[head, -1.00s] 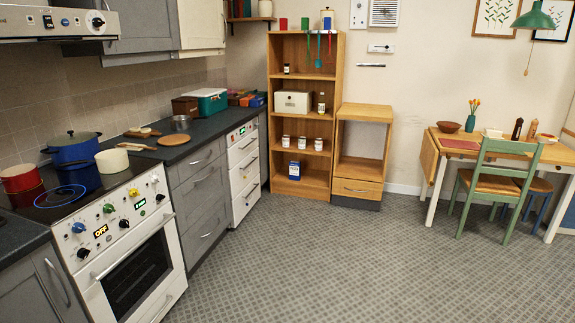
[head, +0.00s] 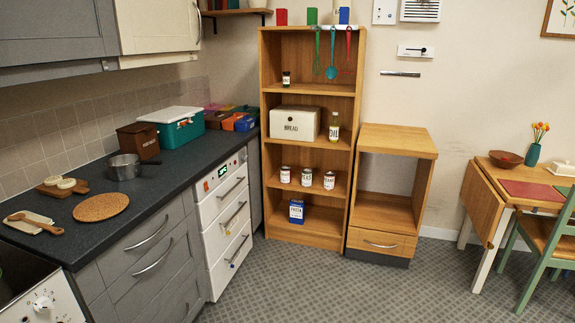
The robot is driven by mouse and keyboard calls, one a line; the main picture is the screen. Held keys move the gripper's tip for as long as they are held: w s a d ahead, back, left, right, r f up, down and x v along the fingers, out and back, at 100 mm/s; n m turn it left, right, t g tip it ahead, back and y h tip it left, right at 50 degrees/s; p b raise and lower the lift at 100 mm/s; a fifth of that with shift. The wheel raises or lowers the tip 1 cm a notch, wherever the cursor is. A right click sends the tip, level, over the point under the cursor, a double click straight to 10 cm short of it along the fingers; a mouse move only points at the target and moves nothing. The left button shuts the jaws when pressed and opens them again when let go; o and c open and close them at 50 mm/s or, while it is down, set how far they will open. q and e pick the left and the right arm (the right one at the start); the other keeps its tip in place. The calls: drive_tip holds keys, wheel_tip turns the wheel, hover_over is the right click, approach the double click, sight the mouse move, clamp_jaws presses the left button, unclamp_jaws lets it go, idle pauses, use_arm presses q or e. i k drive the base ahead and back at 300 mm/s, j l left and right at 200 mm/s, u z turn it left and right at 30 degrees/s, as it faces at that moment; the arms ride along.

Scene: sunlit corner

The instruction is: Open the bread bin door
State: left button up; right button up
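The bread bin (head: 295,122) is a cream box with the word BREAD and a small dark knob on its front. It stands on a middle shelf of the wooden shelf unit (head: 356,100), and its front door looks shut. An oil bottle (head: 335,127) stands close to its right side. Neither of my grippers shows in the head view.
A dark counter (head: 150,205) runs along the left, with drawers below. White canisters (head: 307,177) and a blue box (head: 296,211) stand on lower shelves. A low wooden cabinet (head: 398,142) adjoins the unit on the right. The patterned floor (head: 340,290) in front is clear.

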sight(297, 127)
drive_tip(key=i, duration=2.35)
